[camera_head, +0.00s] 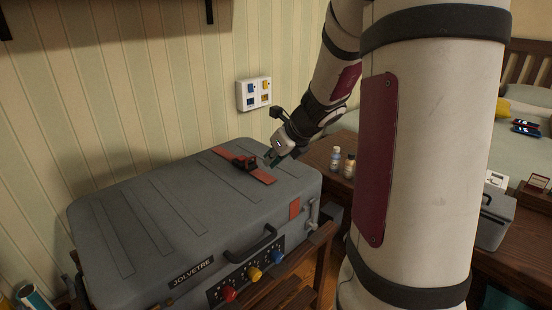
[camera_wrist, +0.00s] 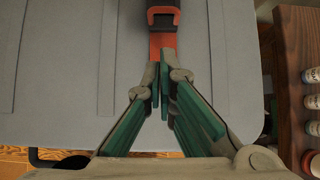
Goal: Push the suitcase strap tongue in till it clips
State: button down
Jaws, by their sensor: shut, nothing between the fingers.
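The grey suitcase (camera_head: 150,215) lies flat, with a red strap (camera_head: 228,154) across its lid. A black buckle (camera_head: 246,163) sits partway along the strap; it shows at the top edge of the wrist view (camera_wrist: 163,17). Red strap (camera_wrist: 162,42) runs from the buckle toward my gripper (camera_wrist: 161,75). My gripper, also in the head view (camera_head: 270,158), is shut and empty, its tips at or just above the strap, short of the buckle. I cannot tell whether they touch it. The tongue's seating in the buckle is hard to make out.
The suitcase rests on a wooden bench (camera_head: 300,262), with a black handle (camera_head: 250,243) and coloured knobs on its front. Small bottles (camera_head: 349,165) stand on the wooden table to the right. A wall socket panel (camera_head: 253,94) is behind. The lid left of the strap is clear.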

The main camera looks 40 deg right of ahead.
aim_at(250, 167)
jog(key=w, duration=0.1)
jog(key=w+f, duration=0.1)
jog(key=w, duration=0.1)
jog(key=w+f+b, duration=0.1)
jog(key=shift+w+a+f, duration=0.1)
jog(key=shift+w+f, duration=0.1)
jog(key=shift+w, duration=0.5)
jog(key=shift+w, duration=0.15)
jog(key=shift+w+a+f+p, duration=0.15)
jog(key=shift+w+p, duration=0.3)
jog(key=shift+w, duration=0.3)
